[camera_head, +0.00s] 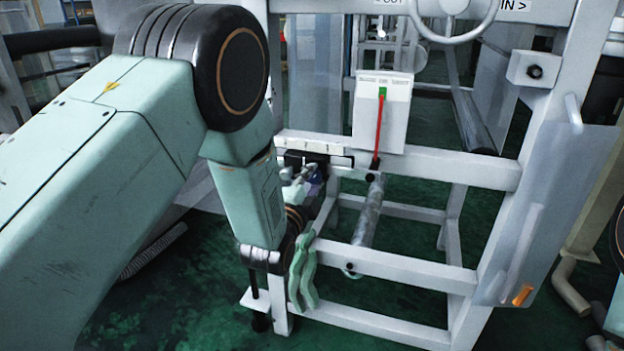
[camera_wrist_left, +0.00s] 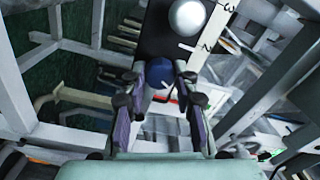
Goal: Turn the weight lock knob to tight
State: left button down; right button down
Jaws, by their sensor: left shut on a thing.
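The weight lock knob (camera_wrist_left: 158,72) is a dark blue round knob with a pale mark, seen in the left wrist view. It sits on a black block (camera_wrist_left: 165,38) beside a white numbered scale (camera_wrist_left: 213,30). My left gripper (camera_wrist_left: 160,84) is shut on the knob, with one purple finger on each side. A short white mark (camera_wrist_left: 188,47) lies on the block beside the knob. My right gripper is not in view.
A silver ball (camera_wrist_left: 187,17) stands on the black block. A white panel (camera_head: 383,108) with a red pointer and green mark rises from the white metal frame (camera_head: 430,163).

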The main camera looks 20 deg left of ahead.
pick_arm(q)
jog(key=shift+m, duration=1.1)
jog(key=c, duration=1)
grip_release()
jog(key=shift+s, duration=0.1)
jog(key=s, duration=1.2)
jog(key=shift+a+f, duration=0.2)
jog(key=shift+f, duration=0.05)
